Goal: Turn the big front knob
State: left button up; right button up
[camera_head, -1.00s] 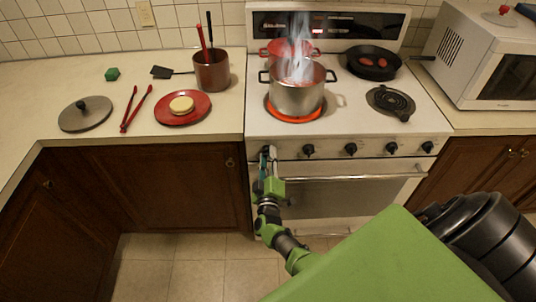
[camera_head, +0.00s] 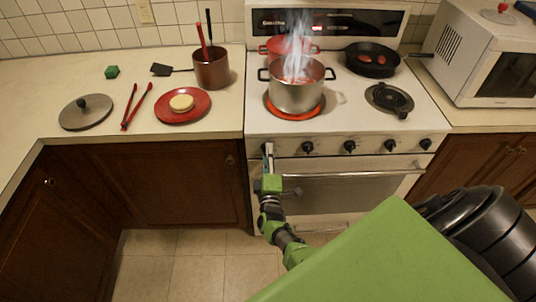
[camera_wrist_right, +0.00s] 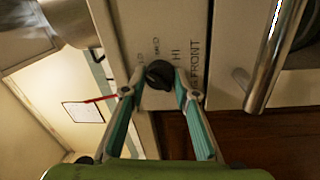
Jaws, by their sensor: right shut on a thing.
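The big front knob (camera_wrist_right: 160,74) is a black stove knob on the white front panel, with HI and FRONT printed beside it in the right wrist view. My right gripper (camera_wrist_right: 155,78) has its two fingers on either side of the knob and is shut on it. In the head view the right gripper (camera_head: 268,152) reaches the left end of the stove's knob row and hides most of that knob. A steaming steel pot (camera_head: 297,94) stands on the glowing red front left burner (camera_head: 294,112). My left gripper is not in view.
Several other black knobs (camera_head: 349,147) line the panel to the right. The oven handle (camera_head: 355,174) runs below them and also shows in the right wrist view (camera_wrist_right: 273,62). A black pan (camera_head: 371,62) sits at the back right. The counter (camera_head: 100,135) lies to the left.

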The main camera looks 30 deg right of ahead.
jog(key=shift+a, duration=0.1)
jog(key=o, duration=1.1)
jog(key=shift+v, duration=3.7)
